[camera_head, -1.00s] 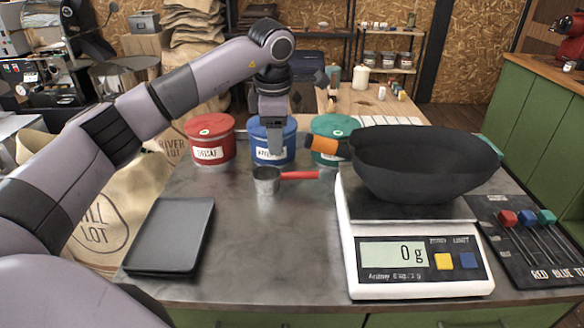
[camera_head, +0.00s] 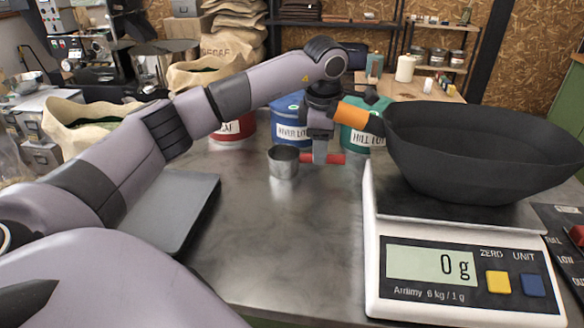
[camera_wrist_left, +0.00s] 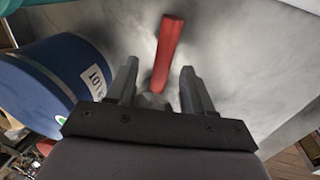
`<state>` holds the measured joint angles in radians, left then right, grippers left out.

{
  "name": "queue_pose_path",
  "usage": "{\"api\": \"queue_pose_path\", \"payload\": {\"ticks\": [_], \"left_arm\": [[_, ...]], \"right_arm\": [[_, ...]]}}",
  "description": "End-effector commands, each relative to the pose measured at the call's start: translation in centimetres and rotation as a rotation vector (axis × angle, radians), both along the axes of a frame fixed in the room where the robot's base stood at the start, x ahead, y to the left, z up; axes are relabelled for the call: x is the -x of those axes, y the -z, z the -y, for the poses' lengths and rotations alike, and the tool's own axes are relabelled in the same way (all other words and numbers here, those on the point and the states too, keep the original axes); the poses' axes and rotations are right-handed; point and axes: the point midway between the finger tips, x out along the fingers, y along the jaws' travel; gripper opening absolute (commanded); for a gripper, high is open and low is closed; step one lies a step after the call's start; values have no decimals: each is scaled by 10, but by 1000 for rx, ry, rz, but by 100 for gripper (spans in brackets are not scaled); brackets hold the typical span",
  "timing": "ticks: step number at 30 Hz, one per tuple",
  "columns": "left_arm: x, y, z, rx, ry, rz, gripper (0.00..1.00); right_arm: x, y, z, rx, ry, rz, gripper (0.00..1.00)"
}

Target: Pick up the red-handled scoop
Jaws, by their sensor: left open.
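The scoop has a small metal cup (camera_head: 283,164) and a red handle (camera_head: 336,159), and lies on the grey metal worktop. My left gripper (camera_head: 320,150) is at the handle in the head view, hiding part of it. In the left wrist view, the red handle (camera_wrist_left: 168,50) shows between the two fingers of my open left gripper (camera_wrist_left: 158,75), with a gap on either side. The cup cannot be made out clearly there. My right gripper is not in view.
Red, blue (camera_head: 290,118) and green (camera_head: 372,130) lidded tins stand just behind the scoop. A dark flat slab (camera_head: 178,212) lies at left. The worktop in front is clear.

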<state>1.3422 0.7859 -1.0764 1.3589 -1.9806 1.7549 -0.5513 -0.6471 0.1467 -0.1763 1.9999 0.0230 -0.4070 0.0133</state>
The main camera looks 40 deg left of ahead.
Motion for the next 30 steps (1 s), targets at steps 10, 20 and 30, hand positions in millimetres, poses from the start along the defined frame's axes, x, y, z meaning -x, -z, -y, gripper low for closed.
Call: {"api": "queue_pose_path", "payload": {"ticks": [10,20,30], "left_arm": [[-4,42,0,0,1,-1,51],[-5,42,-1,0,1,-1,16],[-5,41,-1,1,1,0,0]], "right_arm": [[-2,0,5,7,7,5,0],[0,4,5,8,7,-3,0],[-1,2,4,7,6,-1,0]]}}
